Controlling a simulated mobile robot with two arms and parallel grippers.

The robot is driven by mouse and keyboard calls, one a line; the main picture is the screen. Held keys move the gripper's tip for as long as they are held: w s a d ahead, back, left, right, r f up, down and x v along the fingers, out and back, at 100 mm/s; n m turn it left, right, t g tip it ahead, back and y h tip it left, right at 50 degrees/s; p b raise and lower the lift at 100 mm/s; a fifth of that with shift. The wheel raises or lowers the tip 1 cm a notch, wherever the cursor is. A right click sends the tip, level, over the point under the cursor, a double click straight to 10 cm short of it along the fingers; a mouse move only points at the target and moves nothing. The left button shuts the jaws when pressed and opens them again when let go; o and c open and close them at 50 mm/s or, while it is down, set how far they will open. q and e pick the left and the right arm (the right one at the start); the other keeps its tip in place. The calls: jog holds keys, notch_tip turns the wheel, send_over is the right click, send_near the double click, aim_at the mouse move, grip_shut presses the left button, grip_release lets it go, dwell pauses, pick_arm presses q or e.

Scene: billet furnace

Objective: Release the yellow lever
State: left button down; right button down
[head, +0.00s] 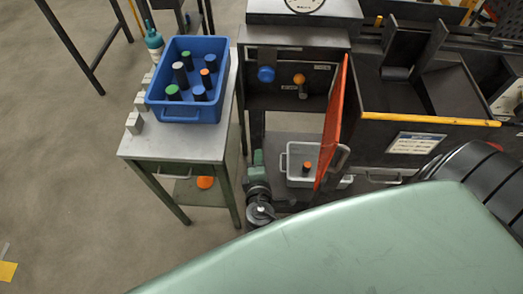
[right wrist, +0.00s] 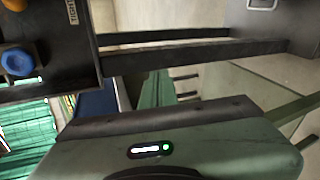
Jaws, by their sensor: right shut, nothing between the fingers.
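The yellow lever (head: 299,79) shows as a small orange-yellow knob on the dark furnace panel in the head view, just right of a blue knob (head: 266,75). In the right wrist view, part of the yellow knob (right wrist: 14,4) shows at the top left corner, above the blue knob (right wrist: 18,62). My right gripper (head: 258,163) is below and left of the yellow lever, apart from it, between the side table and the furnace. It is shut and empty; its fingertips are hard to make out. My left gripper is not in view.
A blue crate (head: 180,116) with several dark cylinders stands on the side table (head: 205,142). An orange-red door (head: 334,125) sticks out right of the knobs. A grey bin (head: 300,181) holding an orange-topped cylinder (head: 306,168) sits below.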

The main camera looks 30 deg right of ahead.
jog(key=s+f+g+y, duration=0.1)
jog(key=s+f+g, duration=0.1)
jog(key=f, duration=0.7)
jog(key=shift+s+a+f+y, duration=0.3)
jog(key=shift+s+a, duration=0.15)
jog(key=shift+s, duration=0.15)
jog(key=shift+d+r, duration=0.1)
